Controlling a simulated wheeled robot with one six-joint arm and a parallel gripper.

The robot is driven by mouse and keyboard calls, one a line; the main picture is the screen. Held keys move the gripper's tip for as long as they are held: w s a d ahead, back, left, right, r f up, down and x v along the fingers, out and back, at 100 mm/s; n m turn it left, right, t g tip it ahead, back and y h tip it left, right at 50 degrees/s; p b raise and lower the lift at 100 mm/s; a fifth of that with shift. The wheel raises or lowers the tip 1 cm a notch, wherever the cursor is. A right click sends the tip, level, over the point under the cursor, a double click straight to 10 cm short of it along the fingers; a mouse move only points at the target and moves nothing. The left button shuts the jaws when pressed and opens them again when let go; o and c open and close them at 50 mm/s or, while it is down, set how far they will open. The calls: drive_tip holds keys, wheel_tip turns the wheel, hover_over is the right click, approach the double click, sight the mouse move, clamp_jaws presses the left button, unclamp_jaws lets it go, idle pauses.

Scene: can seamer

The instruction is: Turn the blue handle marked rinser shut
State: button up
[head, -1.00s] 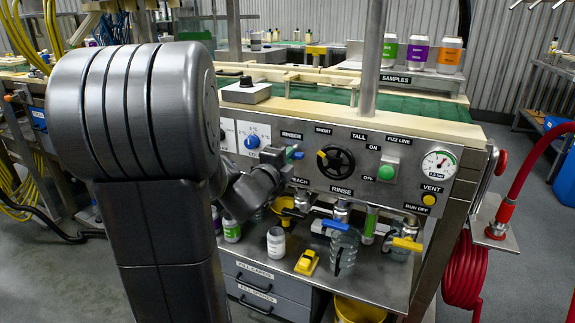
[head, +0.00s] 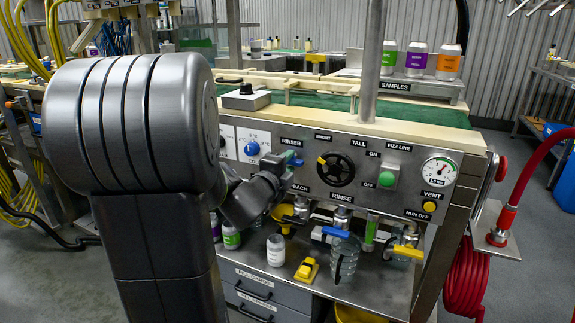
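The RINSER label (head: 291,141) is on the upper left of the steel panel. A small blue handle (head: 297,162) shows just below it, partly hidden by my gripper. My dark gripper (head: 284,161) is right at this handle, coming from the left. The fingers are small and dark, and I cannot tell whether they are open, shut or touching the handle. Another blue lever (head: 335,232) sits on a valve below the RINSE label (head: 341,196).
A blue knob (head: 252,148) is to the left. Yellow levers, a white jar (head: 276,250) and a clear bottle (head: 344,258) crowd the shelf below.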

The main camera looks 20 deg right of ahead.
drive_tip(key=p+v, duration=0.2)
drive_tip(key=v, duration=1.1)
drive_tip(key=shift+s+a, duration=0.25)
drive_tip(key=shift+s, duration=0.05)
drive_tip(key=b+x, duration=0.2)
drive_tip(key=x, duration=1.2)
drive_tip(key=shift+a, duration=0.1)
drive_tip(key=shift+w, duration=0.15)
drive_tip(key=s+a+n+p, duration=0.6)
drive_tip(key=n+p, duration=0.3)
drive_tip(key=p, duration=0.4)
drive_tip(key=shift+s+a+p, duration=0.3)
drive_tip(key=shift+a, duration=0.55)
idle(1.2)
